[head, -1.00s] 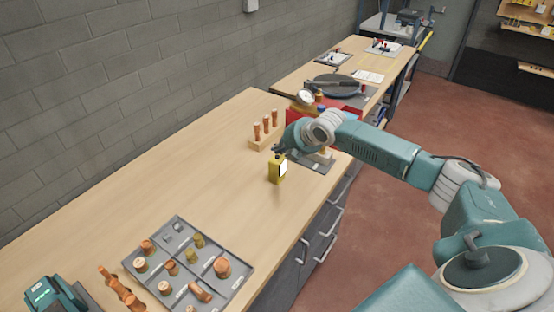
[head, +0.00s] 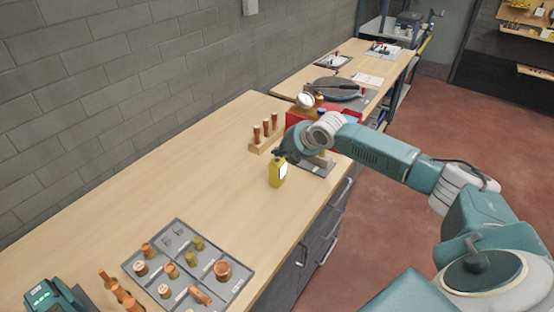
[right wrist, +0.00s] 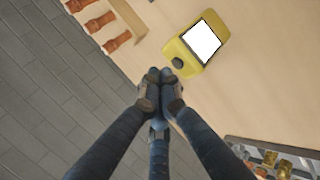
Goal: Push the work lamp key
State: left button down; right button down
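The work lamp (head: 277,174) is a small yellow block with a bright white panel, standing upright on the wooden workbench near its front edge. In the right wrist view the lamp (right wrist: 189,53) shows its white panel and a dark round key (right wrist: 178,63) on its near end. My right gripper (head: 279,156) is just above the lamp's top. In the right wrist view its fingertips (right wrist: 160,74) are together with nothing between them, close beside the key. I cannot tell whether they touch it. My left gripper is not in view.
A wooden rack (head: 264,142) with copper fittings stands behind the lamp. A grey sorting tray (head: 240,284) of fittings and a teal device (head: 52,296) lie at the near end. A red box and gauge (head: 305,100) are beyond my arm. The bench's middle is clear.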

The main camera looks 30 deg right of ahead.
aim_at(279, 160)
jog(key=shift+f, duration=0.1)
jog(key=shift+f, duration=0.35)
jog(key=shift+f, duration=0.1)
dwell(0.6)
jog(key=shift+r+p, duration=0.55)
jog(key=shift+p, duration=0.05)
notch_tip(279, 160, up, 6)
jog(key=p, duration=0.5)
jog(key=shift+p, duration=0.3)
